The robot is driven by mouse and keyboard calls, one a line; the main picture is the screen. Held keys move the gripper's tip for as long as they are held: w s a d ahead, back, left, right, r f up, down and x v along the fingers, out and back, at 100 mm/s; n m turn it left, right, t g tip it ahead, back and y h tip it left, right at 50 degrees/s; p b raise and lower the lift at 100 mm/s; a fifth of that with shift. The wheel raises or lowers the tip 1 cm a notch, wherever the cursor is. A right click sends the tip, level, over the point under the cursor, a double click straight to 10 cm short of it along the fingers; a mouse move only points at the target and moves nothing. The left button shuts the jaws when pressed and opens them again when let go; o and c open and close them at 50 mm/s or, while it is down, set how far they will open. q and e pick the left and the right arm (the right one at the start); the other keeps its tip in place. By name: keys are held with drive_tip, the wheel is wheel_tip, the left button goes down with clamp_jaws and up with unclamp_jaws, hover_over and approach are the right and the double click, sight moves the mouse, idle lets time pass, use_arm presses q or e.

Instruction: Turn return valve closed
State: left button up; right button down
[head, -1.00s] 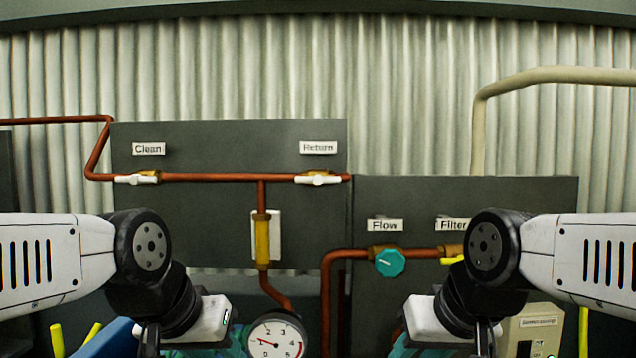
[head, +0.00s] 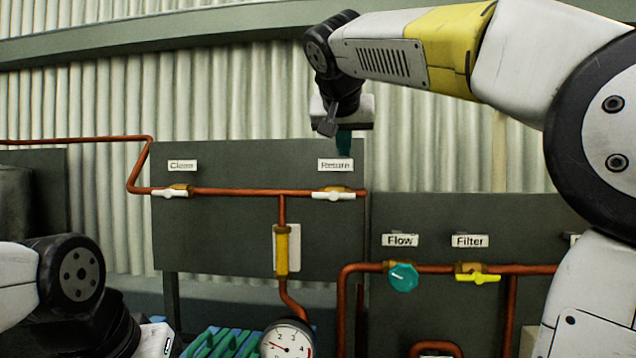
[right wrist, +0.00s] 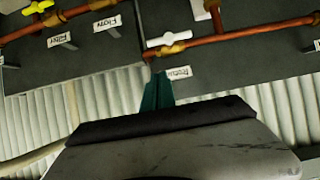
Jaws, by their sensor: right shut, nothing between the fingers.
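The return valve is a white handle (head: 333,195) on a brass body on the copper pipe, below the "Return" label (head: 335,165). Its handle lies along the pipe, horizontal in the head view. The handle also shows in the right wrist view (right wrist: 167,39), apart from the fingers. My right gripper (head: 343,146) hangs just above the Return label, teal fingers pointing down. In the right wrist view its fingers (right wrist: 157,92) are together and empty, close to the label.
A similar white Clean valve handle (head: 170,193) sits left on the same pipe (head: 235,192). A teal Flow knob (head: 403,277) and yellow Filter handle (head: 478,278) are on the lower right panel. A gauge (head: 287,341) stands below. The space before the Return valve looks clear.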

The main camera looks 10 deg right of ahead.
hover_over(334, 195)
drive_tip(key=s+d, duration=0.2)
drive_tip(key=s, duration=0.2)
wheel_tip(334, 195, down, 5)
drive_tip(key=f, duration=0.1)
drive_tip(key=w+f, duration=0.1)
drive_tip(key=f, duration=0.1)
drive_tip(key=shift+w+d+f, duration=0.1)
drive_tip(key=shift+w+f, duration=0.1)
drive_tip(key=shift+f, duration=0.1)
